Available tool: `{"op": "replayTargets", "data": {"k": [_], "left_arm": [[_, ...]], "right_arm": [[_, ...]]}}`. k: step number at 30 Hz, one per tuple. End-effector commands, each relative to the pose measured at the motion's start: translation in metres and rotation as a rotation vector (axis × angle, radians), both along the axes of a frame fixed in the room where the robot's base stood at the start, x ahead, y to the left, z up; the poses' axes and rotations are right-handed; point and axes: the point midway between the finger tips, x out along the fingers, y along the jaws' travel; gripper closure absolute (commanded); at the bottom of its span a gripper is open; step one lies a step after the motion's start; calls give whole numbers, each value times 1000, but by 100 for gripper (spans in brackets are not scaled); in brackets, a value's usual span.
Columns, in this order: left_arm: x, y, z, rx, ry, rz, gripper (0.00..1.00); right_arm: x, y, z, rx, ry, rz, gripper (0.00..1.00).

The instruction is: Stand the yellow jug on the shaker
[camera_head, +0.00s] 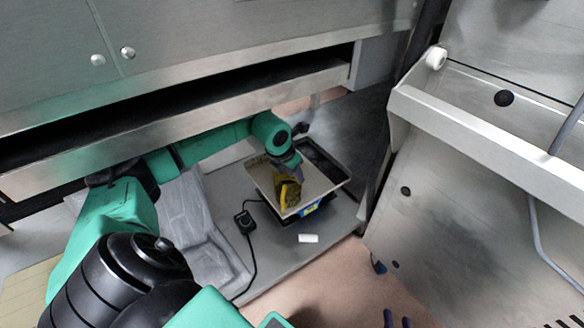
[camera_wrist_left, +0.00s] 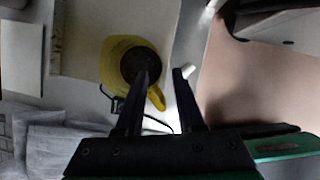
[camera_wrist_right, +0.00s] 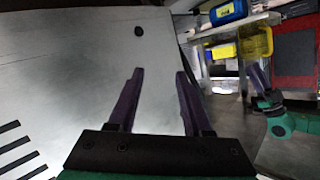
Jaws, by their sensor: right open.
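The yellow jug (camera_head: 288,192) is in the head view, at the front part of the shaker's pale top plate (camera_head: 262,178). I cannot tell whether it rests on the plate or hangs just above it. My left gripper (camera_head: 290,168) is right at the jug, from above and behind. In the left wrist view, the jug (camera_wrist_left: 113,63) shows its dark round mouth, and its handle shows in the gap between the jaws of my left gripper (camera_wrist_left: 163,72). One finger covers part of the mouth. The fingers stand apart. My right gripper (camera_wrist_right: 159,72) is open and empty.
A black control box (camera_head: 244,220) with a cable sits left of the shaker on the grey bench. A small white block (camera_head: 308,238) lies in front. A steel cabinet edge (camera_head: 200,120) overhangs my left arm. A large steel panel (camera_head: 480,190) stands at the right.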

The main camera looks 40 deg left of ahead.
Motion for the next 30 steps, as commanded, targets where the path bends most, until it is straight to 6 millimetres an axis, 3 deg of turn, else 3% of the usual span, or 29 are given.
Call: {"op": "replayTargets", "data": {"k": [6, 11, 14, 17, 20, 21, 22, 24, 26, 28, 30], "left_arm": [[-10, 1, 24, 2, 2, 0, 63], [-10, 0, 24, 0, 1, 0, 63], [-13, -17, 17, -51, 7, -19, 63], [-25, -82, -3, -264, 34, -70, 63], [-56, -195, -8, -713, 89, -77, 63], [-70, -242, 3, -970, 123, -18, 63], [-77, -269, 15, -1163, 148, 59, 63], [-78, -296, 38, -1564, 217, 335, 63], [-73, -294, 36, -1839, 293, 671, 63], [-77, -279, 1, -2050, 411, 1136, 63], [-98, -271, -47, -2133, 548, 1586, 63]], "right_arm": [[-17, 1, -6, -15, 71, 19, 50], [-18, 1, -8, -17, 77, 20, 50], [-18, 1, -8, -17, 77, 20, 50], [-18, 1, -8, -17, 77, 20, 50], [-19, 1, -9, -16, 77, 21, 50], [-19, 1, -9, -16, 77, 21, 50], [-19, 1, -9, -16, 77, 21, 50], [-19, 1, -8, -16, 77, 21, 50], [-19, 1, -8, -16, 77, 21, 50], [-19, 1, -8, -15, 77, 21, 50], [-19, 1, -8, -15, 77, 21, 50]]}}
